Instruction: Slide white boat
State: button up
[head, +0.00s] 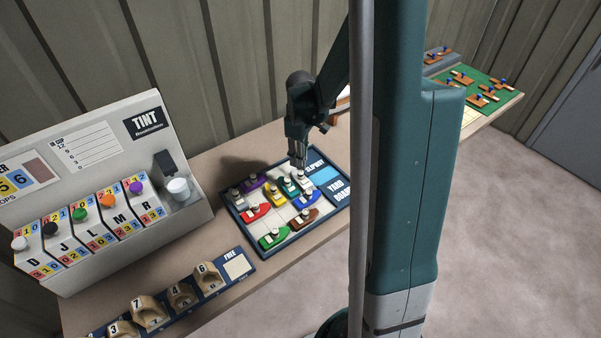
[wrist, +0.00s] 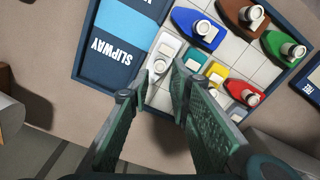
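The white boat (head: 305,186) sits at the far side of the tray (head: 262,254), beside the teal boat (head: 289,190) and the slipway panel. In the wrist view the white boat (wrist: 165,47) has a round post (wrist: 160,66) that shows between my fingertips. My gripper (head: 299,165) points down over the white boat; in the wrist view my gripper (wrist: 160,78) has its two fingers apart. I cannot tell whether either finger touches the post.
Blue (wrist: 186,22), yellow (head: 272,199), purple (head: 252,181), grey, red (head: 255,213), brown (head: 303,221) and green (head: 270,239) boats crowd the tray. Pale bare cells show among them. A tint dispenser (head: 110,180) stands left, and a numbered rack (head: 212,290) lies in front.

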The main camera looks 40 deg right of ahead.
aim_at(301, 172)
jog(key=shift+f, duration=0.15)
jog(key=shift+f+b, duration=0.45)
jog(key=shift+f, duration=3.3)
jog(key=shift+c, duration=0.6)
